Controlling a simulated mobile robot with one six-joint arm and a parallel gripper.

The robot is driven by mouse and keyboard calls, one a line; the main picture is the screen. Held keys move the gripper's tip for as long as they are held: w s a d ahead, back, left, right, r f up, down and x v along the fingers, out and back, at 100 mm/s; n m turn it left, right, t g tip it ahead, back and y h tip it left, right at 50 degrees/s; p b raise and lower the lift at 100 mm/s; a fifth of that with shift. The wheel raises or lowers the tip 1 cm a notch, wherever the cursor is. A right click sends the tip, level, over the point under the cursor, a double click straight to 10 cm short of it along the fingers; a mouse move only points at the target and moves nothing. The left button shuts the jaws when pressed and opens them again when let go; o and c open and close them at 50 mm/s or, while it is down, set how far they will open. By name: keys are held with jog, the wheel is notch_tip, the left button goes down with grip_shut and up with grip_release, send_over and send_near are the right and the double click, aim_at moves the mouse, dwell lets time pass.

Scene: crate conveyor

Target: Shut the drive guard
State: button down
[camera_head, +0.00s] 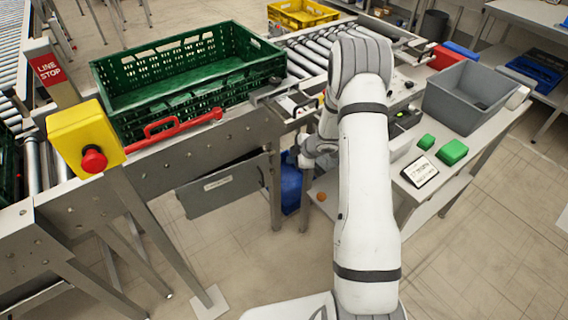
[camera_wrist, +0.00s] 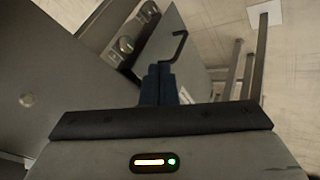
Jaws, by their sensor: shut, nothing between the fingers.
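The drive guard (camera_head: 222,187) is a flat grey panel with a small label, standing out at an angle below the side of the conveyor frame. In the wrist view a grey panel (camera_wrist: 178,48), which looks like the guard, carries a black bent handle (camera_wrist: 182,38). Round metal parts (camera_wrist: 125,46) show beside it. My gripper (camera_wrist: 159,70) has its dark blue fingers together, with nothing between them. The fingertips appear just below the handle's lower end; I cannot tell whether they touch the panel. In the head view my arm hides the fingers.
A green crate (camera_head: 190,118) sits on the conveyor above the guard. A yellow stop box (camera_head: 84,135) with a red button juts out at left. A workbench (camera_head: 455,178) with a grey bin (camera_head: 447,103) stands at right. Conveyor legs stand on the tiled floor.

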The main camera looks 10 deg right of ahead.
aim_at(266, 165)
jog(key=s+a+f+m+t+b, duration=0.25)
jog(key=f+m+t+b, duration=0.4)
jog(key=b, duration=1.25)
jog(key=s+a+f+m+t+b, duration=0.1)
jog(key=s+f+m+t+b, duration=0.5)
jog(key=b, duration=1.2)
jog(key=shift+m+g+y, duration=0.4)
jog(key=shift+m+g, duration=0.05)
jog(key=x, duration=0.5)
jog(key=b+x, duration=0.1)
jog(key=x, duration=0.4)
jog(key=d+r+b+x, duration=0.1)
jog(key=x, duration=0.4)
jog(key=shift+w, duration=0.2)
